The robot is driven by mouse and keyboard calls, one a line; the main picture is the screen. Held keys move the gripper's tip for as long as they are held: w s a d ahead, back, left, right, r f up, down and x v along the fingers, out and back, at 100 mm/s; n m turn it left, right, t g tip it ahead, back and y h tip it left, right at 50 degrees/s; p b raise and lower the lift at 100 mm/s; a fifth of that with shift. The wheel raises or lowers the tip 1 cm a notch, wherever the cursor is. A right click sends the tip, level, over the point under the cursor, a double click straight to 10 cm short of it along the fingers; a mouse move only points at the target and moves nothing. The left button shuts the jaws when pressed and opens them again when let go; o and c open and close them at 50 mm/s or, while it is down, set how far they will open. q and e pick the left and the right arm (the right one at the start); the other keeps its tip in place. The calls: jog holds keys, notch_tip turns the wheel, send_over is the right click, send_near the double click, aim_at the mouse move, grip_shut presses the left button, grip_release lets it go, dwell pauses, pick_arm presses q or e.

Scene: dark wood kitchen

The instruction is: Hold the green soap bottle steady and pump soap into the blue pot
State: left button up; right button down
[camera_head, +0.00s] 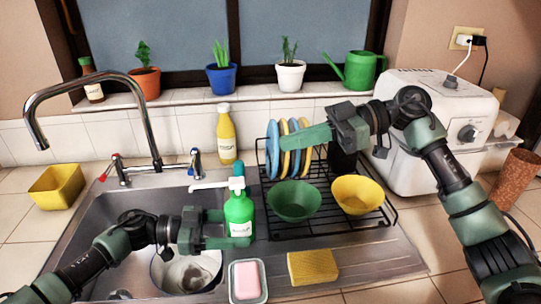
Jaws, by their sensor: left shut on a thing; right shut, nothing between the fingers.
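The green soap bottle (239,215) stands upright at the right edge of the sink basin, its white pump spout pointing left over the sink. My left gripper (238,228) is shut on the bottle's body from the left. A round pot (212,261) with a pale inside sits in the sink, partly hidden under my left arm; its outer colour is hard to tell. A small blue plant pot (221,79) stands on the windowsill. My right gripper (290,138) is shut and empty, above and right of the pump head, in front of the rack's plates.
A dish rack (385,216) holds plates, a green bowl (294,200) and a yellow bowl (357,194). A pink soap dish (246,281) and yellow sponge (313,267) lie in front. The faucet (146,117) arches at left; a yellow bottle (226,135) stands behind.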

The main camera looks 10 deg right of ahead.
jog(key=shift+a+f, duration=1.05)
jog(key=shift+a, duration=0.45)
jog(key=shift+a+f, duration=1)
jog(key=shift+a, duration=0.45)
jog(key=shift+a+f, duration=1.05)
jog(key=shift+a, duration=0.45)
jog(key=shift+f, duration=1.1)
jog(key=shift+r, duration=0.1)
